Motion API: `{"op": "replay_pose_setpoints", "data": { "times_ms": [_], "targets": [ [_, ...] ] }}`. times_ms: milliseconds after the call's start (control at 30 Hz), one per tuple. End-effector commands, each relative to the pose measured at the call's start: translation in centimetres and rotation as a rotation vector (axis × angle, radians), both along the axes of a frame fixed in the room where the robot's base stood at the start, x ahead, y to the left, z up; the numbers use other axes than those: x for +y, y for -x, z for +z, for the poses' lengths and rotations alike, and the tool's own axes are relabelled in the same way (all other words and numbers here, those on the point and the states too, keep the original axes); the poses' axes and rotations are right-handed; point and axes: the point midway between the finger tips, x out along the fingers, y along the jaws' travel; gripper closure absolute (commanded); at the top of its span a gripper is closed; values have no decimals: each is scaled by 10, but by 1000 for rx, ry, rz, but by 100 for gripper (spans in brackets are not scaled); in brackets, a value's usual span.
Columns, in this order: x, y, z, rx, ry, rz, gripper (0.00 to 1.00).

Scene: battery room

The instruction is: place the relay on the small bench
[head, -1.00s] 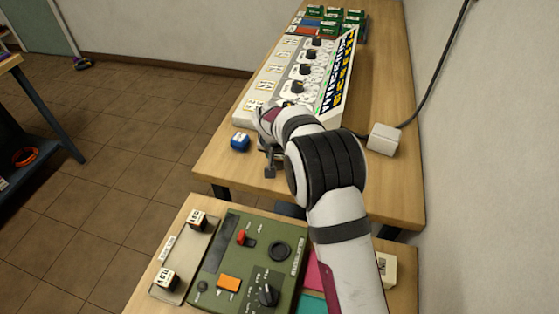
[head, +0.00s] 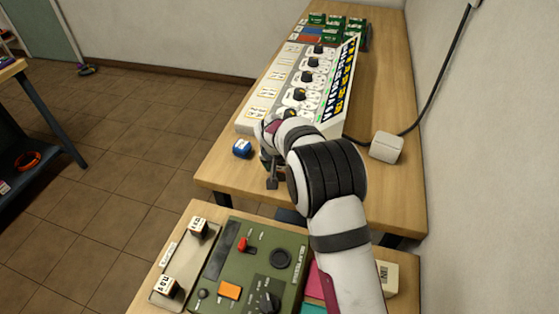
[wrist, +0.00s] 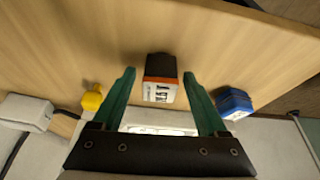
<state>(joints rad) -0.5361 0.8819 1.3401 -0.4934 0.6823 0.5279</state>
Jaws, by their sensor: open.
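In the wrist view a dark block with an orange edge and a white lettered face (wrist: 160,80), which looks like the relay, stands on the wooden bench top. It lies ahead of and between the fingers of my gripper (wrist: 160,95), which are apart; I see no contact. In the head view my gripper (head: 270,172) is low over the near end of the long bench (head: 385,195), and my arm hides much of that spot. The nearer bench (head: 183,214) carries a green control panel (head: 233,268); it may be the small bench.
A blue block (head: 242,148) sits left of my gripper, also in the wrist view (wrist: 233,103). A white box with a cable (head: 387,147) is at right. A sloped white panel (head: 290,85) stands beyond.

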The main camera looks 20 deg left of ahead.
Motion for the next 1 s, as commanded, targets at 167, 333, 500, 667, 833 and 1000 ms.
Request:
{"op": "replay_pose_setpoints", "data": {
  "times_ms": [167, 333, 500, 667, 833, 1000],
  "targets": [
    [3, 9, 42, -4, -3, 1, 24],
    [1, 28, 92, -3, -2, 1, 24],
    [0, 43, 128, -1, -2, 0, 24],
    [-1, 49, 142, 1, -1, 0, 24],
    [-14, 55, 148, 13, -2, -19, 24],
    [-136, 141, 180, 165, -32, -211, 24]
  ]
}}
